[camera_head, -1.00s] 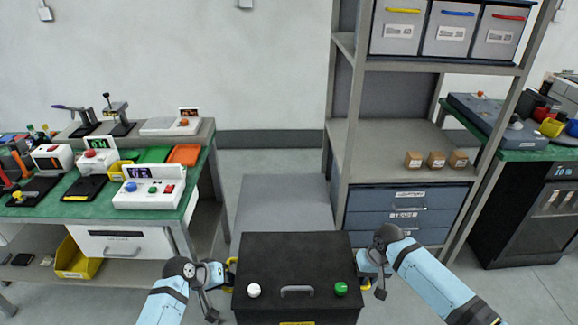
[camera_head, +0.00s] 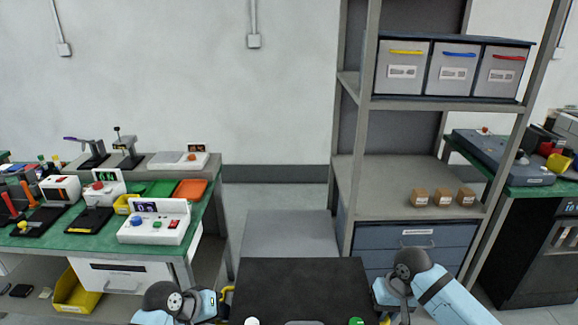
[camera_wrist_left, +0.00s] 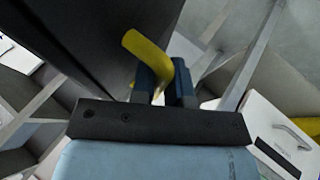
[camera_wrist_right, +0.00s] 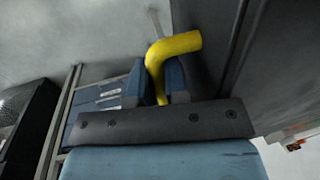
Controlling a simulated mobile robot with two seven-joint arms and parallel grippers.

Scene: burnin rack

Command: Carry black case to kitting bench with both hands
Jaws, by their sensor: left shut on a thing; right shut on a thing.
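The black case (camera_head: 300,285) is at the bottom middle of the head view, its lower part cut off by the frame. A white knob (camera_head: 252,321) and a green knob (camera_head: 356,321) show on it. My left gripper (camera_wrist_left: 167,80) is shut on the case's yellow left handle (camera_wrist_left: 146,50). My right gripper (camera_wrist_right: 158,78) is shut on the yellow right handle (camera_wrist_right: 175,45). The case hangs between both arms. The bench with green top (camera_head: 95,240) stands to the left; I cannot tell whether it is the kitting bench.
A shelf rack (camera_head: 400,165) with grey bins (camera_head: 455,68) and small brown boxes (camera_head: 443,197) stands ahead to the right. A second green-topped bench (camera_head: 530,178) is at the far right. Grey floor (camera_head: 275,200) lies between the left bench and the rack.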

